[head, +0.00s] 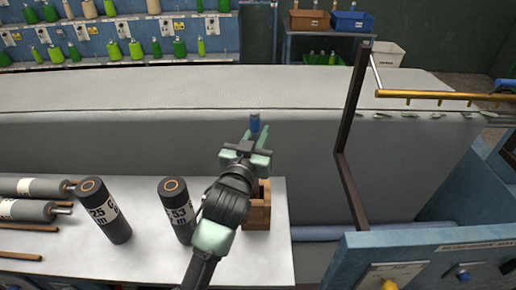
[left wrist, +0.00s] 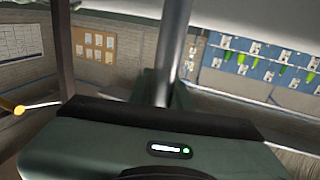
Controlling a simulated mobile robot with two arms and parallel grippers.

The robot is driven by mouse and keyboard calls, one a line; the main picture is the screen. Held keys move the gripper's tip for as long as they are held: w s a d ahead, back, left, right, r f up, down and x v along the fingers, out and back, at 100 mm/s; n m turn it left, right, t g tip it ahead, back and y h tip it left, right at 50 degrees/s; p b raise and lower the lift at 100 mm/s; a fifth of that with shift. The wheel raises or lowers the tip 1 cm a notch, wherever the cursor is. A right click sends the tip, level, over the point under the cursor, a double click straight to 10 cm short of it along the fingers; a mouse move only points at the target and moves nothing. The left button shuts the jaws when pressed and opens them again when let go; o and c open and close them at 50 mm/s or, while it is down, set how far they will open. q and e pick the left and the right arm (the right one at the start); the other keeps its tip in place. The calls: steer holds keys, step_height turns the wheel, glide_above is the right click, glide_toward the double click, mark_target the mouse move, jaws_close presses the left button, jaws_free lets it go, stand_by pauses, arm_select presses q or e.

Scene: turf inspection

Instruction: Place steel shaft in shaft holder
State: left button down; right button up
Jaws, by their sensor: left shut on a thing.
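My left gripper (head: 254,143) is shut on the steel shaft, above the back right end of the white table. In the left wrist view the steel shaft (left wrist: 176,55) is a grey, shiny rod standing up between the fingers. In the head view only a short blue-tinted end of it (head: 254,122) shows; the gripper hides the rest. A brown wooden block (head: 257,217), which looks like the shaft holder, stands on the table below the gripper. My arm partly hides it, and I cannot tell whether the shaft touches it. My right gripper is not in view.
Two black cylinders with white labels (head: 105,212) (head: 178,212) stand left of my arm. Grey rollers (head: 28,210) and wooden rods lie at the table's left. A dark upright frame (head: 352,130) and a blue machine (head: 430,255) stand to the right. A long grey surface (head: 150,95) lies behind.

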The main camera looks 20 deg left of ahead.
arm_select(q)
steer(key=shift+f, duration=0.35)
step_height(320, 180, down, 4)
steer(key=shift+f, duration=0.2)
steer(key=shift+f, duration=0.15)
steer(key=c, duration=1.3)
jaws_free()
steer(key=shift+f, duration=0.1)
